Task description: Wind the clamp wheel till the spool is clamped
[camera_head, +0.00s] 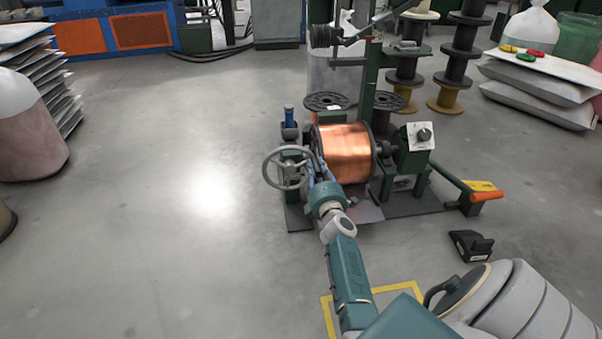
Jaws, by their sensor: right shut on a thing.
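The clamp wheel (268,167) is a grey spoked handwheel on the left side of a dark green winding stand. The spool (345,150), wound with shiny copper wire between dark flanges, sits in the stand just right of the wheel. My right gripper (309,171) reaches up from below and is shut on the right side of the wheel's rim. Its fingers are small here and partly hidden by my wrist. I cannot tell how tightly the stand grips the spool. My left gripper is not in view.
A white box with a black knob (424,135) stands on the stand's right side. An orange-ended pedal or lever (487,195) and a small black device (471,245) lie to the right. Empty spools (461,52) stand behind. The floor (170,220) at left is clear.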

